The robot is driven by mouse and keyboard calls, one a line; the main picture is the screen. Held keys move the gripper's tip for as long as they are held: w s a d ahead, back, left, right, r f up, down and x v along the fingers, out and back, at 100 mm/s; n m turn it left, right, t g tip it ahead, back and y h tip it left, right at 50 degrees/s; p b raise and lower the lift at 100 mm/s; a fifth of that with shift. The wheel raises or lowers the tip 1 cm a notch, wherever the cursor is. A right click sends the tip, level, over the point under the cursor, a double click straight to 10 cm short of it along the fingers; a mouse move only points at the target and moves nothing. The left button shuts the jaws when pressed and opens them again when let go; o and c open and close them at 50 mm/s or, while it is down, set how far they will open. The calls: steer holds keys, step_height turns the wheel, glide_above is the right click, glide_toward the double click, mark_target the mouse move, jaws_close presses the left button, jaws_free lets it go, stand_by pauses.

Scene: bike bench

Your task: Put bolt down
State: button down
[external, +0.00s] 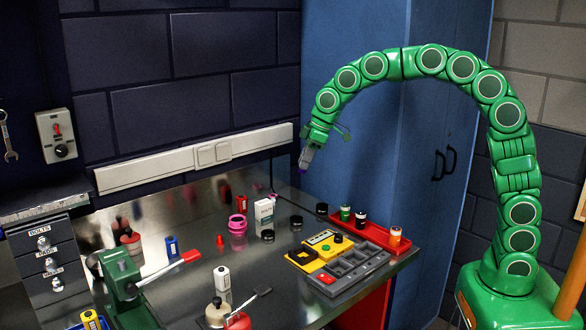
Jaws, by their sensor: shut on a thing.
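My gripper (306,158) hangs at the end of my curved green arm, pointing down, well above the back right of the metal workbench (190,257). It is shut on the bolt (303,170), of which only a small purplish-blue end shows below the fingertips. The rest of the bolt is hidden by the fingers or too small to make out. The bolt is in the air, apart from the bench and everything on it.
A grey compartment tray (372,263), a yellow case (304,259) and a red tray (386,240) with small containers stand at the right. A white box (263,216) and pink jar (237,226) stand mid-bench. A green vise (122,276) is at left. A blue cabinet (365,130) rises behind.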

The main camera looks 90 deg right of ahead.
steer(key=shift+d, duration=0.35)
steer(key=w+d+f, duration=0.1)
steer(key=w+f, duration=0.2)
steer(key=w, duration=0.1)
steer(key=w+d+f, duration=0.1)
steer(key=w+f, duration=0.2)
steer(key=w, duration=0.1)
steer(key=w+d+f, duration=0.2)
steer(key=w+f, duration=0.1)
steer(key=w, duration=0.1)
steer(key=shift+w, duration=0.2)
steer(key=shift+w+f, duration=0.45)
steer(key=shift+f, duration=1.55)
steer(key=c, duration=1.1)
jaws_free()
steer(key=shift+f, duration=0.1)
